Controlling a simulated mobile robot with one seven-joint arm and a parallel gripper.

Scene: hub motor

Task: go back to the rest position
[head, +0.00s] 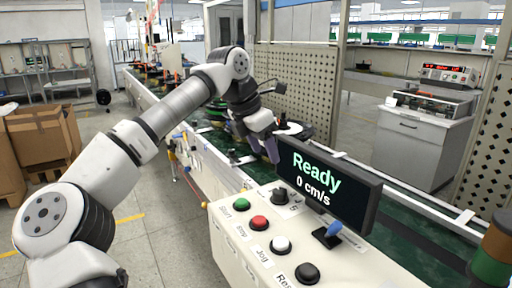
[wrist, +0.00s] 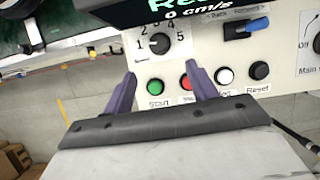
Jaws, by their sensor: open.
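My arm reaches out from the lower left in the head view. My gripper (head: 272,150) is beyond the back edge of the control panel (head: 236,250), left of the display (head: 330,184). In the wrist view, my gripper's (wrist: 161,72) two purple fingers are spread apart with nothing between them. The panel lies beneath them, with the green Start button (wrist: 155,87) showing between the fingers. The red button (wrist: 185,84) is partly hidden by the right finger. The display reads "Ready" and "0 cm/s".
The panel also carries a white button (head: 280,245), a black button (head: 307,273), a speed knob (wrist: 158,44) and a blue-handled switch (head: 332,231). A green conveyor (head: 405,220) runs behind the panel. Cardboard boxes (head: 40,135) stand at the left. Grey floor between is open.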

